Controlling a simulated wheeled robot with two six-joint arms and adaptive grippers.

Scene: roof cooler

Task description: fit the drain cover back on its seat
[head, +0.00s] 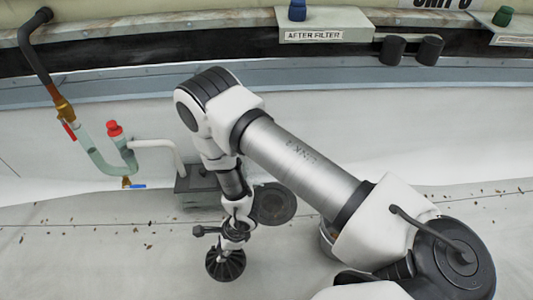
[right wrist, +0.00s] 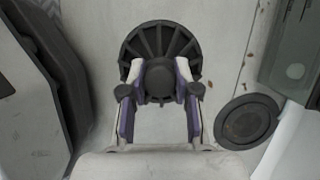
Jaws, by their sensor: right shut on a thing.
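The drain cover (head: 225,265) is a black, ribbed, round piece below my right gripper (head: 236,232). In the right wrist view the cover's ribs (right wrist: 160,38) fan out beyond the fingertips. My right gripper (right wrist: 160,78) is shut on the cover's central hub. The round dark seat (head: 273,204) lies flat in the pale floor, to the right of and behind the cover. It also shows at the right of the right wrist view (right wrist: 246,121), clear of the cover. Whether the cover touches the floor I cannot tell. My left gripper is out of view.
A dark grey box (head: 196,179) sits just left of the seat, with a white pipe (head: 165,145) leading to it. A clear U-shaped pipe trap (head: 100,158) with a red cap (head: 114,128) stands at left. Small debris dots the otherwise open floor.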

